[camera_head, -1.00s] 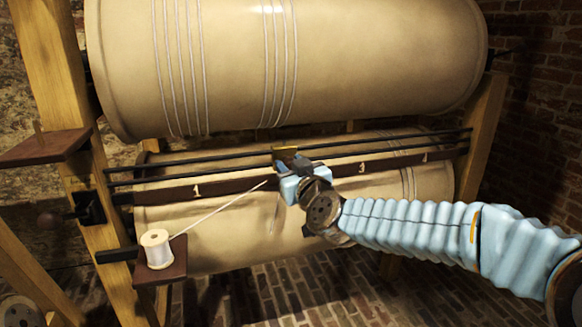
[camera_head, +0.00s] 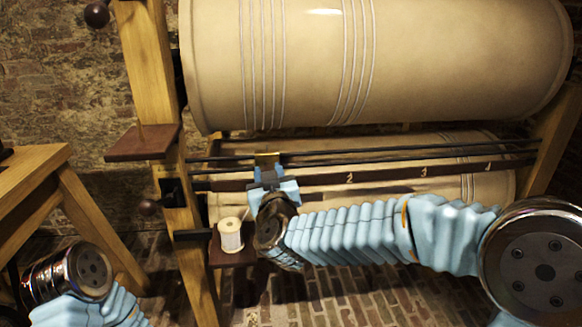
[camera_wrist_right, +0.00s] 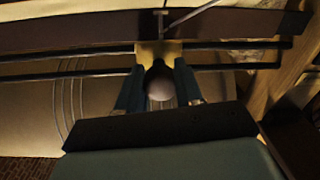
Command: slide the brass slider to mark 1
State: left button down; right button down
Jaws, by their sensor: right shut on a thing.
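The brass slider (camera_head: 267,158) sits on the dark rails (camera_head: 400,152) between the two drums, left of mark 2 (camera_head: 349,178). Mark 1 does not show; my right gripper covers the part of the marked strip below the slider. My right gripper (camera_head: 269,178) is at the slider from the front.
A white thread spool (camera_head: 230,236) stands on a small bracket (camera_head: 235,258) close left of my right wrist. A large wound drum (camera_head: 430,70) is above the rails, another drum behind them. A wooden post (camera_head: 152,70) stands left. Marks 3 and 4 are clear of my arm.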

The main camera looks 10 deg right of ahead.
jog(key=shift+a, duration=0.4)
jog(key=c, duration=0.7)
grip_release()
jog(key=shift+a, duration=0.1)
jog(key=shift+c, duration=0.2)
jog(key=shift+s, duration=0.25)
jog(key=s+d+b, duration=0.1)
jog(key=s, duration=1.2)
jog(key=shift+s, duration=0.15)
jog(key=shift+d+f, duration=0.1)
